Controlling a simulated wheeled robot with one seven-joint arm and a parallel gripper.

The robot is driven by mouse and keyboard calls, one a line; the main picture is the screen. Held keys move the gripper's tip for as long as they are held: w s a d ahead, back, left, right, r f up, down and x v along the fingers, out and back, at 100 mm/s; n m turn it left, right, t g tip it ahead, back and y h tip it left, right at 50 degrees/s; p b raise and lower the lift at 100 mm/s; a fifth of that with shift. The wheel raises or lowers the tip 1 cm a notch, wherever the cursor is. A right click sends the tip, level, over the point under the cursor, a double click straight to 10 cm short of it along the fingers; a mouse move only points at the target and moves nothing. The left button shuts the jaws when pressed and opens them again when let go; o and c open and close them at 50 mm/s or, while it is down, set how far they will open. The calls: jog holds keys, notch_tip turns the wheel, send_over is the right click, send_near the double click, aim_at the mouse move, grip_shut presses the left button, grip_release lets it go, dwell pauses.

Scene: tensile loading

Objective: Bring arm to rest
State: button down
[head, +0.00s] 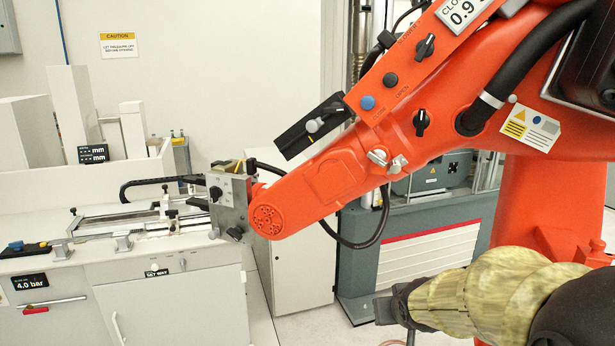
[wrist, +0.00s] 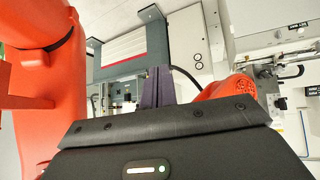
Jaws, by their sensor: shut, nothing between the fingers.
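My gripper (head: 388,310) is low at the right of the head view, at the end of my yellowish, mottled arm. It hangs in front of the grey machine base and the floor, and it holds nothing. In the wrist view its two dark fingers (wrist: 158,74) stand side by side, pressed together and empty. The large orange arm (head: 325,180) crosses above and behind it, apart from it in the head view. The orange arm also shows in the wrist view (wrist: 38,100), filling the left side.
A white bench (head: 190,300) with a metal slide fixture (head: 150,225) stands at left. A metal block with black knobs (head: 230,200) is at the orange arm's end. A grey machine base (head: 440,225) stands behind my gripper. Some floor shows (head: 310,325) left of my gripper.

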jog(key=s+a+f+g, duration=0.1)
jog(key=s+f+g, duration=0.2)
jog(key=s+f, duration=0.2)
jog(key=s+a+f+g+b, duration=0.1)
jog(key=s+a+f+g, duration=0.1)
jog(key=s+f, duration=0.4)
jog(key=s+g, duration=0.1)
jog(key=s, duration=0.3)
jog(key=shift+f+m+y, duration=0.25)
jog(key=shift+m+y, duration=0.05)
jog(key=shift+y, duration=0.1)
jog(key=shift+w, duration=0.1)
jog(key=shift+d, duration=0.15)
